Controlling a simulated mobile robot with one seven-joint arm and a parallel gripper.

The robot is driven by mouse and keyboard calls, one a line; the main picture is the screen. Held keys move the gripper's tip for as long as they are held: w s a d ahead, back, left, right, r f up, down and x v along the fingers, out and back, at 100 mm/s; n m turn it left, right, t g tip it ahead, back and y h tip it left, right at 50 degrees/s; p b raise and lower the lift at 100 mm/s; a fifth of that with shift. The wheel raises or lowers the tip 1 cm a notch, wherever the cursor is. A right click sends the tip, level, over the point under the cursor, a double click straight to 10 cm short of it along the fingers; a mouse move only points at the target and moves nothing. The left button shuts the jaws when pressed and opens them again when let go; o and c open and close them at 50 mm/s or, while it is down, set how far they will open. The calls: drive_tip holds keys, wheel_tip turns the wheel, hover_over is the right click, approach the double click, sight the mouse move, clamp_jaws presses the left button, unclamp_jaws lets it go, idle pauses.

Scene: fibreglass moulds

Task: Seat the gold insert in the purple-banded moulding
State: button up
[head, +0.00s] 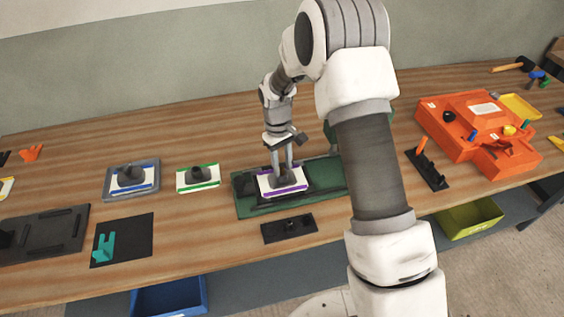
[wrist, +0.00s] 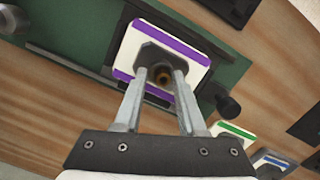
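The purple-banded moulding (head: 296,187) is a white plate with purple bands and a dark raised boss, lying on the green fixture board (head: 248,207). In the wrist view the moulding (wrist: 172,45) fills the upper middle. The gold insert (wrist: 162,76) shows as a small gold ring with a dark centre at the boss, between my fingertips. I cannot tell how deep it sits. My gripper (head: 283,165) points down over the boss; in the wrist view its two fingers (wrist: 162,74) stand apart on either side of the insert, with a narrow dark gap visible. The insert is hidden in the head view.
Left of the fixture board lie a green-banded moulding (head: 211,181) and a blue-banded moulding (head: 146,187). A black block (head: 270,231) lies in front. A black knob (wrist: 228,104) stands close to my right finger. An orange mould (head: 447,128) is at right.

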wheel_tip(320, 180, up, 12)
drive_tip(key=w, duration=0.1)
drive_tip(key=shift+w+a, duration=0.15)
drive_tip(key=shift+a, duration=0.3)
